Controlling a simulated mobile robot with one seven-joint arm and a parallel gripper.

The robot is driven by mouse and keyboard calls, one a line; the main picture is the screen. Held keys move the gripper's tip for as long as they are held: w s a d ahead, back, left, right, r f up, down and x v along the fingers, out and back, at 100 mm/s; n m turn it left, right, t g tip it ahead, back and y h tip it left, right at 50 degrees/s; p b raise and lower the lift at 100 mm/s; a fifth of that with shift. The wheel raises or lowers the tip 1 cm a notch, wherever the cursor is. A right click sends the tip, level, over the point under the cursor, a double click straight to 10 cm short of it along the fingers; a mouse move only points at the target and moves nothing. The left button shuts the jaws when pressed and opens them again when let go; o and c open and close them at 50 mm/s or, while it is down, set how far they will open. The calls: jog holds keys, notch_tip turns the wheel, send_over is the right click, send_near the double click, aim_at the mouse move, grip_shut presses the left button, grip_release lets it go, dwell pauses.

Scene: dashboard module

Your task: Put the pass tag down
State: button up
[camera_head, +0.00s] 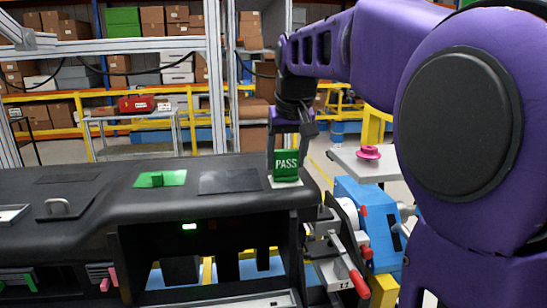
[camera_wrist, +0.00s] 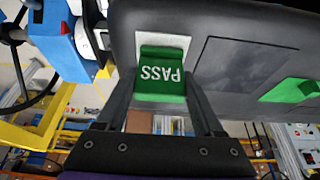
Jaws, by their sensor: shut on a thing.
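The green pass tag (camera_head: 286,165) with white "PASS" lettering stands upright over a pale square (camera_head: 285,182) at the right end of the black dashboard module (camera_head: 110,220). My gripper (camera_head: 287,150) reaches down from above and is shut on the tag. In the wrist view the tag (camera_wrist: 162,75) sits between the two fingers, in front of the pale square (camera_wrist: 163,40). The tag's lower edge is at or very close to the square; I cannot tell for sure whether it touches.
On the module top are a dark flat panel (camera_head: 229,182), a green plate with a raised knob (camera_head: 160,179) and a metal handle (camera_head: 59,207). Clamps (camera_head: 335,240) and a blue fixture (camera_head: 368,215) stand close at the right. A pink part (camera_head: 368,153) lies on a side table.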

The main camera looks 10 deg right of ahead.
jog(key=o, duration=1.5)
jog(key=shift+f, duration=0.1)
jog(key=shift+r, duration=0.55)
jog(key=v, duration=1.1)
jog(key=shift+s, duration=0.25)
